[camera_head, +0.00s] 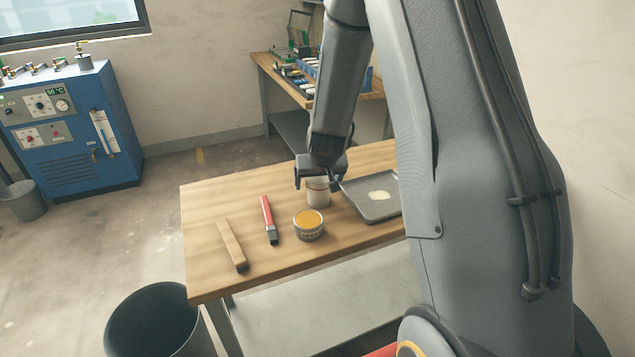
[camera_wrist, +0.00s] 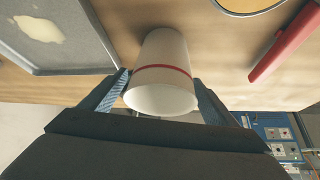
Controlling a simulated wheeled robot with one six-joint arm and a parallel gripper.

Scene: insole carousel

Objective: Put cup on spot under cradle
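The cup (camera_head: 318,195) is white with a red band and stands upright on the wooden table, between the yellow tin and the grey tray. My gripper (camera_head: 316,186) is lowered over it with one finger on each side. In the wrist view the cup (camera_wrist: 162,58) sits between the two fingers, its rim towards my palm. The fingers are spread around the cup; a small gap shows beside it in the head view, so the gripper looks open. I cannot make out a cradle or the spot under it in either view.
The table (camera_head: 205,205) also holds a grey tray (camera_head: 358,207) with a pale patch, an open yellow tin (camera_head: 309,226), a red-handled brush (camera_head: 267,218) and a wooden-handled tool (camera_head: 231,244). A dark bin (camera_head: 150,325) stands at the front. A blue machine (camera_head: 70,135) is at left and a cluttered bench (camera_head: 265,66) behind.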

